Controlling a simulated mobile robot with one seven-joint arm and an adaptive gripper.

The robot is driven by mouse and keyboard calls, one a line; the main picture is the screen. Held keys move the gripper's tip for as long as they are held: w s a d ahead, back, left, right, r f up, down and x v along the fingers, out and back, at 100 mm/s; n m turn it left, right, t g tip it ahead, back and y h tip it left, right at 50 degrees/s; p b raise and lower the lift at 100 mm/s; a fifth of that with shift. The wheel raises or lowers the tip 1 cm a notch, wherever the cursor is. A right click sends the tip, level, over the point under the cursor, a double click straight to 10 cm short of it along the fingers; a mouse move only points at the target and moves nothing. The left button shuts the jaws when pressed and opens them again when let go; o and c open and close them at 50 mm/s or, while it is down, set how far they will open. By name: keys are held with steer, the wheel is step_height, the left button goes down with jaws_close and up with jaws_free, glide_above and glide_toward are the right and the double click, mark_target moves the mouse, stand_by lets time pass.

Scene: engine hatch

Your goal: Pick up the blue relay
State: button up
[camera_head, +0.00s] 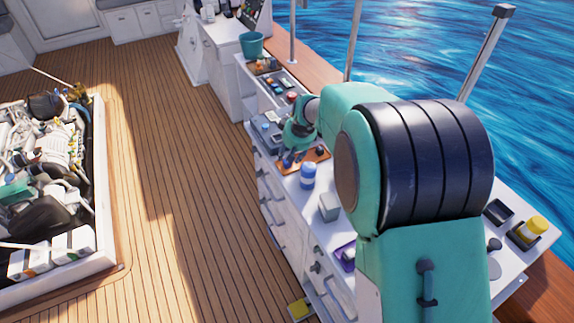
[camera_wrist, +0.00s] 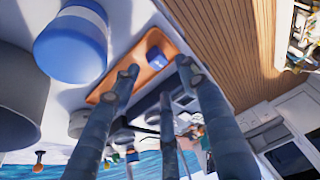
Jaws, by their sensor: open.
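A small blue block (camera_wrist: 157,58), which looks like the blue relay, sits in a shallow orange tray (camera_wrist: 148,44) in the wrist view. My gripper (camera_wrist: 160,76) is open, with its dark fingers spread and nothing visible between them. The fingertips are near the tray, and the block shows just beyond them; I see no contact. In the head view, my gripper (camera_head: 291,157) hangs over the left part of the orange tray (camera_head: 318,157) on the white counter. The relay cannot be made out clearly there.
A blue-and-white jar (camera_head: 308,176) stands close beside the tray, large in the wrist view (camera_wrist: 70,45). A grey container (camera_head: 329,207) stands nearer on the counter (camera_head: 312,222). A teal bucket (camera_head: 252,45) is at the back. The open engine hatch (camera_head: 108,200) lies left, across clear deck.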

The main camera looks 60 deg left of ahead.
mark_target(287, 163)
steer(key=shift+a+f, duration=0.15)
steer(key=shift+f, duration=0.15)
steer(key=shift+b+x, duration=0.65)
steer(key=shift+x, duration=1.9)
steer(key=shift+w, duration=0.1)
steer(key=c, duration=1)
